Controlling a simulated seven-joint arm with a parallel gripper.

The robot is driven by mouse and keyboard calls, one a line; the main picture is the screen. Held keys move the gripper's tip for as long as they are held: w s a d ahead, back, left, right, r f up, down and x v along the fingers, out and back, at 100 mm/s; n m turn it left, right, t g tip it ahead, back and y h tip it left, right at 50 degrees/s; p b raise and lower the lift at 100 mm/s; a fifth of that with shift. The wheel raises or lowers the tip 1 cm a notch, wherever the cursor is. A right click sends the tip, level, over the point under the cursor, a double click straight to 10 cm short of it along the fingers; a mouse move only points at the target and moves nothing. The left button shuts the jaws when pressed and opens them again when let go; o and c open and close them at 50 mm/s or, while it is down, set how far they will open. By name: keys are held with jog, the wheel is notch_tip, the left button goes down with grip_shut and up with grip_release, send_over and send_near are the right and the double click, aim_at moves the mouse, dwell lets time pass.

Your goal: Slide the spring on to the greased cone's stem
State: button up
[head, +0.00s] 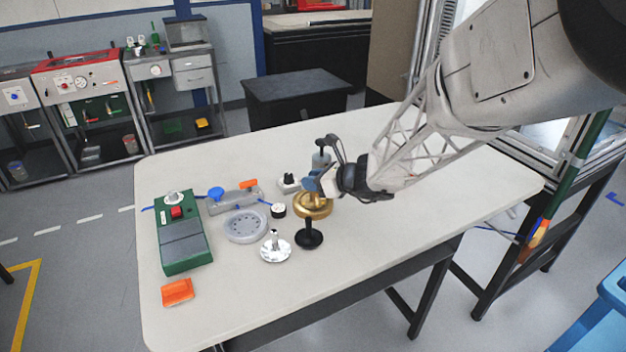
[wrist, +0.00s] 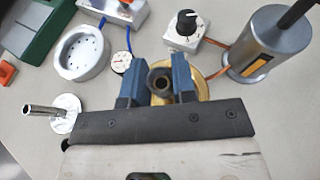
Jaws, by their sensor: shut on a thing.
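My gripper (wrist: 157,86) has its two blue fingers closed from both sides on a small dark ring, which looks like the spring (wrist: 160,74) seen end-on. A round brass piece (head: 312,208) lies directly below the fingers; it also shows in the wrist view (wrist: 204,82). I cannot tell whether the spring is around a stem of it or only above it. A silver cone with an upright stem (head: 275,250) and a black cone with a stem (head: 309,239) stand nearer the front. No grease is clearly visible on any of them.
A grey cylinder (wrist: 270,45) stands close to the right of the gripper, with a dial box (wrist: 187,32) behind. A pale round dish (head: 245,226), a green device (head: 183,235) and an orange block (head: 177,292) lie left. The table's right side is clear.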

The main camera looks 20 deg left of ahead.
jog(key=o, duration=1.4)
jog(key=shift+o, duration=0.2)
jog(key=shift+r, duration=0.1)
jog(key=shift+r, duration=3.85)
